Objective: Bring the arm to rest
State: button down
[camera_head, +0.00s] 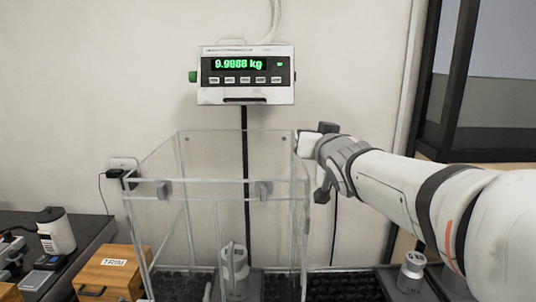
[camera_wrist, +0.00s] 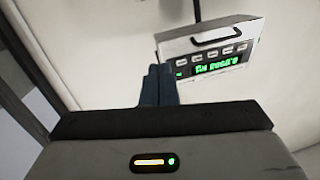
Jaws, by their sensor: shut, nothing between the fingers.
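My arm (camera_head: 400,187) reaches in from the right in the head view, raised beside the upper right of the clear glass enclosure (camera_head: 160,215). Its wrist end is in front of the wall, and the fingertips are hard to make out there. In the wrist view my gripper (camera_wrist: 158,72) shows its dark fingers together, with nothing between them. They point toward the wall, below the display as it appears upside down in that view.
The wall display (camera_head: 245,75) reads about 9.9988 kg; it also shows in the wrist view (camera_wrist: 210,48). A metal weight (camera_head: 236,264) stands inside the enclosure, another (camera_head: 411,268) at right. A wooden box (camera_head: 112,268) sits left. A dark-framed window (camera_head: 480,90) is at right.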

jog(key=s+d+f+g+h, duration=0.1)
jog(key=s+d+f+g, duration=0.1)
jog(key=s+f+g, duration=0.3)
jog(key=s+d+f+m+h, duration=0.1)
jog(key=s+d+f, duration=0.1)
jog(key=s+f, duration=0.35)
jog(key=s+d+f+g+h, duration=0.1)
jog(key=s+d+f+g, duration=0.15)
jog(key=f, duration=0.55)
jog(key=s+a+f+n+g, duration=0.1)
jog(key=s+f+g, duration=0.6)
jog(key=s, duration=0.7)
notch_tip(320, 180, down, 2)
jog(key=shift+s+a+f+y, duration=0.2)
jog(key=shift+s+f+y, duration=0.1)
jog(key=shift+s, duration=0.1)
